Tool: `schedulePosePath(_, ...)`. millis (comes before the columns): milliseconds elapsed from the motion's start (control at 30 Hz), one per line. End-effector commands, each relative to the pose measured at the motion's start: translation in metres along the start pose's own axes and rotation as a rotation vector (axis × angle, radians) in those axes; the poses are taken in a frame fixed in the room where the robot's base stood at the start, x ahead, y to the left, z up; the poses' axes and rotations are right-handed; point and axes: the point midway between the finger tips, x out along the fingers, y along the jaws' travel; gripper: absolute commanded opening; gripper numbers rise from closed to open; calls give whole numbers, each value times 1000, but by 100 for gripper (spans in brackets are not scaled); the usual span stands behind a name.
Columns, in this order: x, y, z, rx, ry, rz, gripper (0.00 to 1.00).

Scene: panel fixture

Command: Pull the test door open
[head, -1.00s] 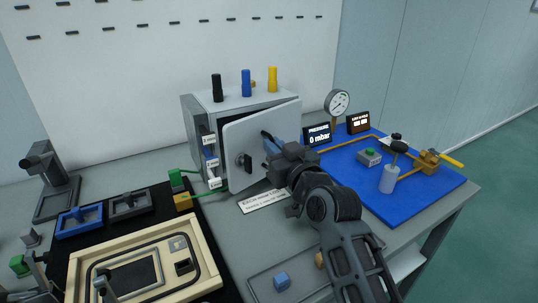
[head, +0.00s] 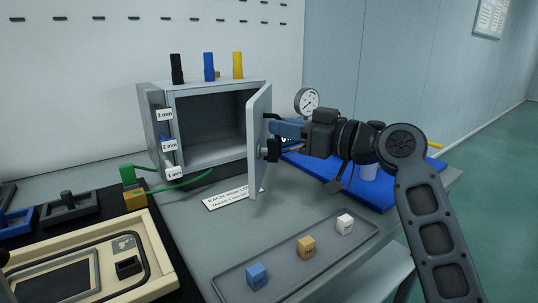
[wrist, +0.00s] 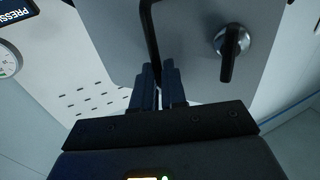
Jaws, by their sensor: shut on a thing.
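The test door (head: 257,140) is a light grey panel hinged on the right side of a grey box (head: 209,125). It stands wide open, and the box's dark interior shows empty. My gripper (head: 275,127) is at the door's outer face, shut on the dark bar handle (head: 270,116). In the wrist view, the two blue-grey fingers (wrist: 158,88) close around the black handle (wrist: 150,40). A round silver lock with a black lever (wrist: 231,45) sits on the door beside it.
A tray (head: 228,289) with blue, orange and white cubes lies in front of the box. A blue board (head: 385,197) with a gauge (head: 307,102) behind it is at the right, behind my arm. A green cable (head: 185,184) and a label card (head: 228,198) lie near the box's front.

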Motion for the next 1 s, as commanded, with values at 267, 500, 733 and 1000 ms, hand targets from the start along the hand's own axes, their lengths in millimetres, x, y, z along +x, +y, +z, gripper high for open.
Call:
schedulePosePath(267,-21,36,-1,0,13,-176,0)
schedulePosePath(500,-32,57,-3,0,11,-289,0)
schedulePosePath(733,-36,73,-7,-1,11,-292,0)
schedulePosePath(1000,-37,81,-8,-3,11,-297,0)
